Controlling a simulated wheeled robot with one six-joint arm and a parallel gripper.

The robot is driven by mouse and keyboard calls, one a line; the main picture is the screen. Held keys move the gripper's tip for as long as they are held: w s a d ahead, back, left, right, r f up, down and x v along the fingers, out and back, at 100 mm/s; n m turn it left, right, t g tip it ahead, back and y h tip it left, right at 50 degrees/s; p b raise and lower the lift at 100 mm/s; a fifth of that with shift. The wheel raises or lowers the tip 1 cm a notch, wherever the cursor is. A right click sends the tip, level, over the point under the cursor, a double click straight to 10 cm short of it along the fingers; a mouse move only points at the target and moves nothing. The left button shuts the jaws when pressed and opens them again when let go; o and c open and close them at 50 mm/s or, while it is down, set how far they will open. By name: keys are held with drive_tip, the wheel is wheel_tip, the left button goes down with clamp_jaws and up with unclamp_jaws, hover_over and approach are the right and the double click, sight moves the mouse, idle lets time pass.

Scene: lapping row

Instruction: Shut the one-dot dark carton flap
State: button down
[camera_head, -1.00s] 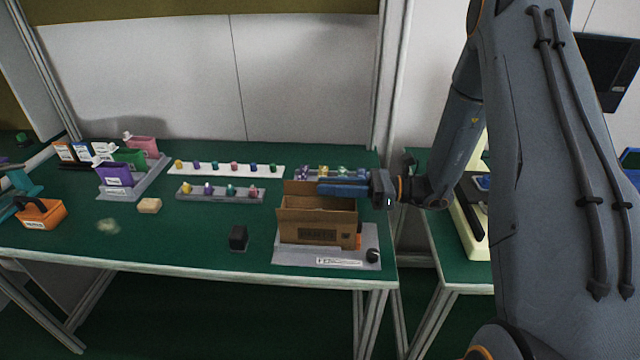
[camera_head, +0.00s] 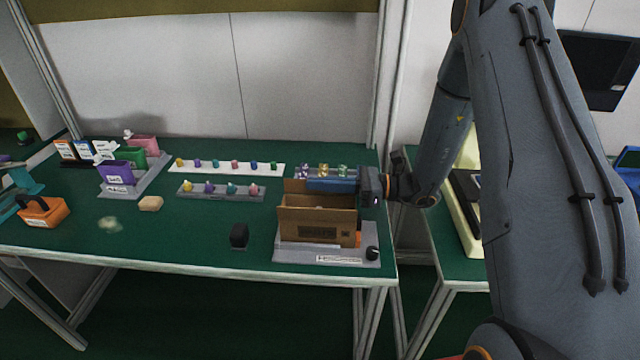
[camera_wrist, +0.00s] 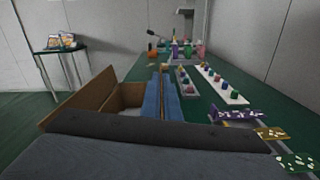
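The brown carton (camera_head: 318,231) stands open on a grey base plate (camera_head: 300,255) near the table's right front edge. A near flap stands up along its front. A far flap (camera_head: 297,187) stands raised at its back, partly hidden by my gripper. My gripper (camera_head: 310,185) reaches in from the right over the back of the carton. I cannot make out dot marks or certain contact.
Several small coloured pieces stand on a white strip (camera_head: 225,169) and a grey strip (camera_head: 198,191). A black block (camera_head: 239,236) and a tan block (camera_head: 150,204) lie left of the carton. An orange container (camera_head: 42,213) is far left. The table's middle is mostly clear.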

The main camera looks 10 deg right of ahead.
drive_tip(key=shift+s+n, duration=0.1)
drive_tip(key=shift+n, duration=0.2)
drive_tip(key=shift+s+a+f+n+b, duration=0.1)
drive_tip(key=shift+s+n+b, duration=0.3)
drive_tip(key=shift+n, duration=1)
drive_tip(key=shift+s+a+f+n+b, duration=0.1)
drive_tip(key=shift+s+n+b, duration=0.3)
drive_tip(key=shift+n, duration=1)
drive_tip(key=shift+s+f+n+b, duration=0.1)
drive_tip(key=shift+s+n+b, duration=0.3)
drive_tip(key=shift+n, duration=1)
drive_tip(key=shift+w, duration=0.1)
drive_tip(key=c, duration=2.5)
unclamp_jaws()
